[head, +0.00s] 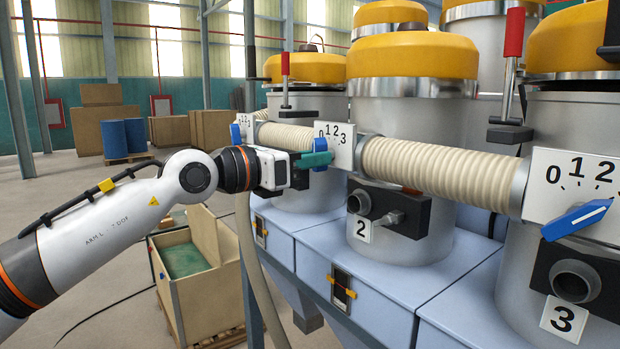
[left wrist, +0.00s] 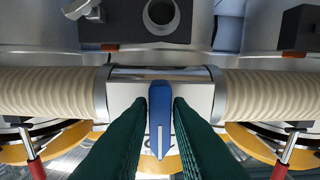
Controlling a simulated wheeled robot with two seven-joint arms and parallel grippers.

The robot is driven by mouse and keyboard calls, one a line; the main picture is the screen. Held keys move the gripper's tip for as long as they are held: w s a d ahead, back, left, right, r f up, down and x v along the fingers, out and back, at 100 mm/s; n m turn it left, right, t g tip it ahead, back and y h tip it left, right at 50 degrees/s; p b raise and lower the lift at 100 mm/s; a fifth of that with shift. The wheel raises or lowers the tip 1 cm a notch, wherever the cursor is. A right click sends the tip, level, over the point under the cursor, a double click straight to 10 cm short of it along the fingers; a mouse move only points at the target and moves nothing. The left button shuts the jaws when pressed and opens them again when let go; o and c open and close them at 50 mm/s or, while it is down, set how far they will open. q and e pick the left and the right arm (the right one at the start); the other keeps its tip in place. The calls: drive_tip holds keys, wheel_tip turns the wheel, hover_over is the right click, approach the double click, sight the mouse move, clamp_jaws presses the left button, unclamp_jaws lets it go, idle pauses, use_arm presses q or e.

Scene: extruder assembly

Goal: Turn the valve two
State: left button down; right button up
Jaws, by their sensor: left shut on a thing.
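Valve two has a white dial plate (head: 336,140) marked 0, 1, 2, 3, above the block (head: 388,207) with the "2" label (head: 361,229). Its blue handle (head: 320,147) shows partly behind my left gripper's fingers. My left gripper (head: 318,159), with green fingers, is shut on the blue handle. In the left wrist view the handle (left wrist: 160,118) lies between the two green fingers (left wrist: 160,125), its white line running along its length. Which number the handle points at is hidden. My right gripper is not in view.
Valve three's blue handle (head: 577,219) and dial plate (head: 575,182) are at the right. A ribbed beige hose (head: 440,174) runs between the plates. A hanging hose (head: 255,265) and an open wooden crate (head: 174,317) are below my left arm.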

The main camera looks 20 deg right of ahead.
use_arm(q)
drive_tip(key=shift+r+n+b, duration=0.1)
drive_tip(key=shift+n+b, duration=1.3)
drive_tip(key=shift+b, duration=0.1)
drive_tip(key=shift+r, duration=0.1)
drive_tip(key=c, duration=1.4)
unclamp_jaws()
drive_tip(key=shift+c, duration=0.2)
drive_tip(key=b+v, duration=0.6)
drive_tip(key=v, duration=0.6)
